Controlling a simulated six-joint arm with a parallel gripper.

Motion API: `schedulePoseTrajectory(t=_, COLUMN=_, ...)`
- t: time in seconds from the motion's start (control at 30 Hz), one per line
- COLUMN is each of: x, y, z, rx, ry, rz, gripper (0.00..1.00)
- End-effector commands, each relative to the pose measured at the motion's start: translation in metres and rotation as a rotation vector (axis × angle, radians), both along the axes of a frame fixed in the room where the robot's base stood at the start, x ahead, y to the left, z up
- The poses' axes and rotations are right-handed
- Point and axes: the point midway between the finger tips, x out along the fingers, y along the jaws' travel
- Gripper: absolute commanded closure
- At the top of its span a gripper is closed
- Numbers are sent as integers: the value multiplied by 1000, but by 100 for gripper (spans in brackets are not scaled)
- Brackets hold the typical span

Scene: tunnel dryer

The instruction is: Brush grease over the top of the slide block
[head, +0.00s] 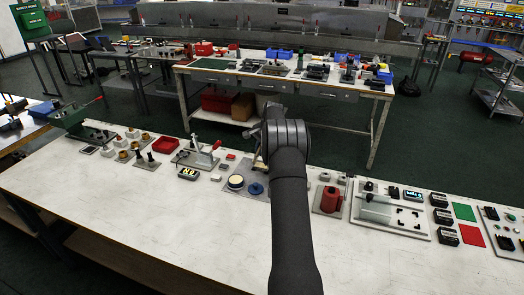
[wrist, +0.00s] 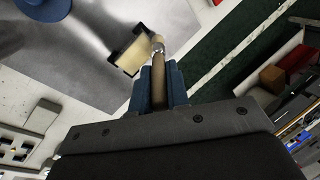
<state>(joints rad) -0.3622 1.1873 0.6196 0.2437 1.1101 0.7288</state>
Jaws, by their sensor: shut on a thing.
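My gripper (wrist: 158,88) is shut on the wooden handle of a brush (wrist: 158,70), between its two blue fingers in the wrist view. The brush's metal collar and pale tip lie just beyond the fingertips. The tip overlaps the edge of a tan-topped block with dark ends (wrist: 132,50), which looks like the slide block, on a grey plate (wrist: 85,60). I cannot tell whether the tip touches it. In the head view my arm hides the gripper and most of this spot. An open pot with cream contents (head: 236,182) and a blue lid (head: 256,189) stand left of my arm.
The grey plate lies near the white bench's far edge, with dark green floor beyond. A toggle clamp fixture (head: 200,156) stands left, and a red part (head: 330,200) on a plate stands right. The front of the bench (head: 180,230) is clear.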

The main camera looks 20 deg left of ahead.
Motion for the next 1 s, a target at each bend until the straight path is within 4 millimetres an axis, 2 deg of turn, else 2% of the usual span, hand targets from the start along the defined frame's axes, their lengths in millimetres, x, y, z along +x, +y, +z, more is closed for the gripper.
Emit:
schedulePoseTrajectory(t=0.8, x=0, y=-75, z=0, rx=-1, ry=-2, rz=-1, gripper=100)
schedulePoseTrajectory(t=1.0, x=0, y=-52, z=3, rx=0, ry=-1, rz=3, gripper=100)
